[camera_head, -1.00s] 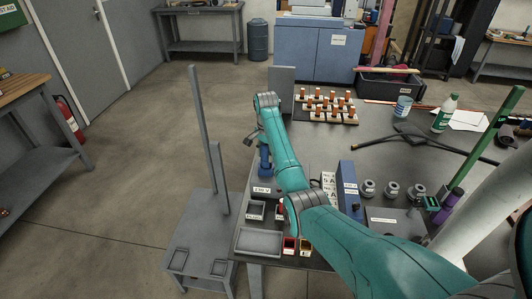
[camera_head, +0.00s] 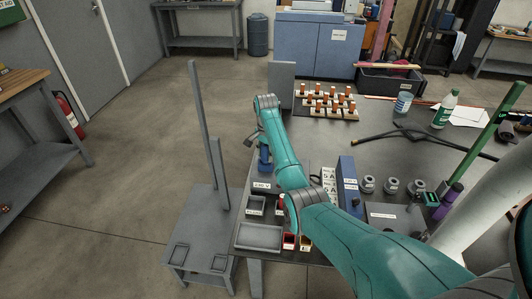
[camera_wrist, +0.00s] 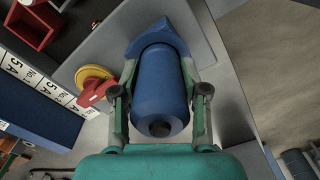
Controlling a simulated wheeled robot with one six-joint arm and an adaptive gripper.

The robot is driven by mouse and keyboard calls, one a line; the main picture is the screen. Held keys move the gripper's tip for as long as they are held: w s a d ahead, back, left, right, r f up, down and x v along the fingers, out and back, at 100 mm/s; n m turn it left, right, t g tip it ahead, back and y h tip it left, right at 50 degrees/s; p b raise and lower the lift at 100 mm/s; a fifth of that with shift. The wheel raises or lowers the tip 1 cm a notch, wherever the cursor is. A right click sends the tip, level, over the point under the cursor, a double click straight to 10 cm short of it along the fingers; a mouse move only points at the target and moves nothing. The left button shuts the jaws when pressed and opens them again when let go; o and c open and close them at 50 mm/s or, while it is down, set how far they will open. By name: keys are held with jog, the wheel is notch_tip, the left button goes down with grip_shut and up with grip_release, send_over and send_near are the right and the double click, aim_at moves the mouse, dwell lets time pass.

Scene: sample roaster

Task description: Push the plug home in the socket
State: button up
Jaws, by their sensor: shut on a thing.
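The plug is a blue cylinder (camera_wrist: 160,92) with a dark hole in its near end. It fills the middle of the wrist view. My gripper (camera_wrist: 159,68) is shut on it, one finger on each side. The plug's far end meets the blue socket (camera_wrist: 156,34), a hooded collar on a grey panel. The two look in line, but the plug's body hides how deep it sits. In the head view the blue plug and socket (camera_head: 265,158) show partly beside my arm, and my fingers are hard to make out there.
A red and yellow rotary switch (camera_wrist: 94,87) is close left of my gripper. A blue block (camera_wrist: 38,106) and "5 A" labels lie further left. In the head view, grey trays (camera_head: 259,237) and small bins are at the bench's near edge.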

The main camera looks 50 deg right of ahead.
jog(key=shift+f, duration=0.35)
jog(key=o, duration=1.4)
jog(key=shift+r, duration=3.75)
